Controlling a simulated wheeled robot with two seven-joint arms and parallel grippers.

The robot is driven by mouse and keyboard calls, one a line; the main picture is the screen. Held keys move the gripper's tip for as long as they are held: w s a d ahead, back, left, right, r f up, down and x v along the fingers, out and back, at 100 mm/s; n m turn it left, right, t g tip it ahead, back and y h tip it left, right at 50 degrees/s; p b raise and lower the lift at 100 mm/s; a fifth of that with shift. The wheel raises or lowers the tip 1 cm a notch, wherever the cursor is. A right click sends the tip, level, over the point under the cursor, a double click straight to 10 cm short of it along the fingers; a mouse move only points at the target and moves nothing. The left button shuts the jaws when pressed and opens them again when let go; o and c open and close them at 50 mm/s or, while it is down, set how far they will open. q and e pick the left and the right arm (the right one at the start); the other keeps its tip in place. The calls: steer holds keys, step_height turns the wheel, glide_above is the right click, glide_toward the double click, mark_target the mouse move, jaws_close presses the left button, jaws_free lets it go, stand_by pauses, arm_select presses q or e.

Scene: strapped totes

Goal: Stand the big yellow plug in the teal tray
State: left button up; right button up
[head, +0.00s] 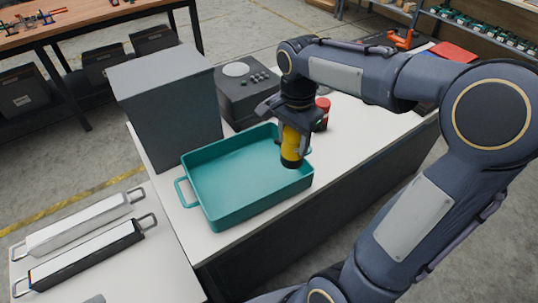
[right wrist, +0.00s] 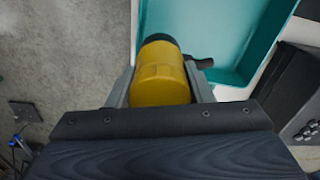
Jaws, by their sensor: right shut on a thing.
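The big yellow plug (head: 291,146) has a yellow body and a black end. My right gripper (head: 294,133) is shut on it and holds it upright, black end down, at the right end of the teal tray (head: 213,218). In the right wrist view the yellow plug (right wrist: 160,76) sits between the two fingers, with the tray (right wrist: 222,40) just beyond it. I cannot tell whether the plug's lower end touches the tray. The tray is empty where I can see it. My left gripper is not in view.
A tall grey box (head: 168,100) stands behind the tray and a dark device with knobs (head: 247,92) beside it. A red can (head: 322,108) stands close behind the right gripper. Two handled bars (head: 85,255) lie on the left table.

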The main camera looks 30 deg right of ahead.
steer(key=shift+w+a+f, duration=0.4)
steer(key=shift+w+f, duration=0.45)
steer(key=shift+f, duration=0.7)
steer(key=shift+w+a+f, duration=0.35)
steer(key=shift+w+f, duration=0.45)
steer(key=shift+f, duration=0.7)
steer(key=shift+w+a+f, duration=0.4)
steer(key=shift+w+f, duration=0.45)
steer(key=shift+f, duration=0.7)
steer(key=shift+f, duration=0.2)
steer(key=o, duration=1.2)
steer(key=shift+c, duration=0.2)
steer(key=shift+r, duration=0.15)
